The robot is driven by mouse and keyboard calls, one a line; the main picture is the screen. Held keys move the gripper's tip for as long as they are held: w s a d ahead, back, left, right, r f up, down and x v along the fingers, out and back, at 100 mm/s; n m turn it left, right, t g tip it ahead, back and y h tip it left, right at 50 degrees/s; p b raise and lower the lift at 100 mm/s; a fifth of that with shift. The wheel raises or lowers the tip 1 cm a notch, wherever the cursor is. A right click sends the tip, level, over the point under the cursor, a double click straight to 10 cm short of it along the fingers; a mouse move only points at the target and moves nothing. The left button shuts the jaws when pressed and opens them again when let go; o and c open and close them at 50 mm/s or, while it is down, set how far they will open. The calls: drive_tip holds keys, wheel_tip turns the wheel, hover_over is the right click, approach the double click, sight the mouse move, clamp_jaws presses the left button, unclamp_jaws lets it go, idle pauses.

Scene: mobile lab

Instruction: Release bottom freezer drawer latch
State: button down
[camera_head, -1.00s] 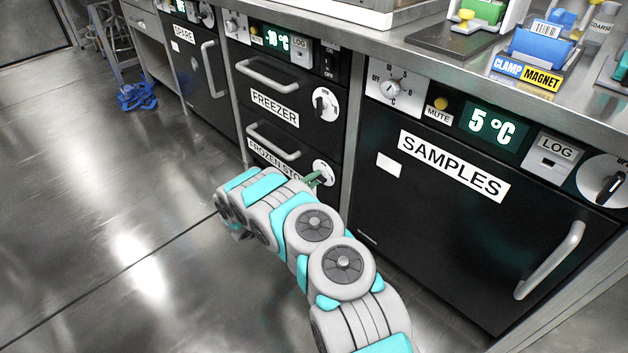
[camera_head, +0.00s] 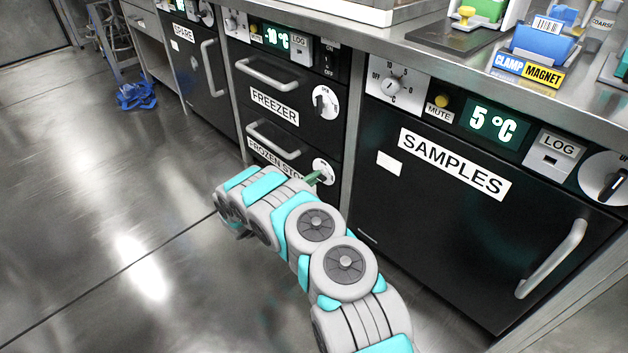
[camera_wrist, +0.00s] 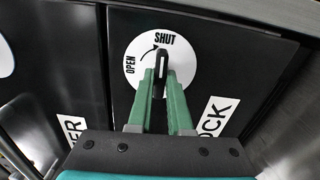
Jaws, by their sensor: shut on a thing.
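The bottom freezer drawer, labelled FROZEN STOCK (camera_head: 270,158), is closed below the FREEZER drawer. Its latch is a white round dial (camera_head: 325,166) with a black knob, partly hidden by my gripper (camera_head: 313,178) in the head view. In the wrist view the white dial (camera_wrist: 190,62) carries the words OPEN and SHUT with an arrow between them. The black latch knob (camera_wrist: 160,62) points towards SHUT. My gripper (camera_wrist: 161,82) has its green fingers on either side of the knob, shut on it.
The drawer's bar handle (camera_head: 272,142) is left of the dial. The upper FREEZER drawer has its own dial (camera_head: 326,102) and handle (camera_head: 266,77). The closed SAMPLES door (camera_head: 450,230) stands to the right. The floor (camera_head: 110,220) at left is clear, with a blue heap (camera_head: 136,95) farther back.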

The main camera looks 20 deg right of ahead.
drive_tip(key=shift+n+b, duration=3.45)
drive_tip(key=shift+n, duration=5.15)
drive_tip(key=c, duration=0.8)
unclamp_jaws()
drive_tip(key=shift+c, duration=0.2)
